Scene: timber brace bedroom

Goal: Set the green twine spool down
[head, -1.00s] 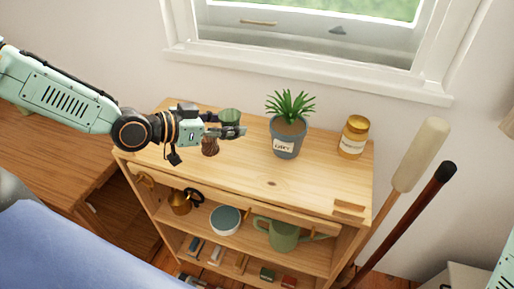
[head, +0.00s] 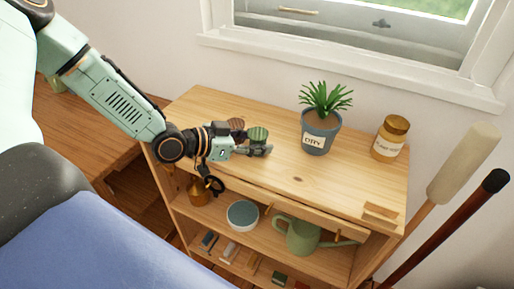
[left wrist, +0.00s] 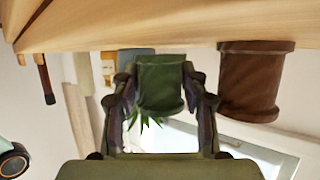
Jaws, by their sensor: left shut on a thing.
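The green twine spool (head: 258,134) is held in my left gripper (head: 262,149) over the wooden shelf top (head: 284,166), left of the potted plant. In the left wrist view, where the scene is upside down, the green spool (left wrist: 160,84) sits between the two shut fingers (left wrist: 161,100). Its end is close to the wood (left wrist: 150,22); I cannot tell whether it touches. A brown spool (head: 236,125) stands on the shelf top just behind the gripper, and shows beside the green one in the left wrist view (left wrist: 252,82). My right gripper is not in view.
A potted plant (head: 320,138) and a gold-lidded jar (head: 390,138) stand to the right on the shelf top. Wood between the gripper and the right edge is clear. Lower shelves hold a green watering can (head: 302,236) and a bowl (head: 243,215). Two poles lean at right.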

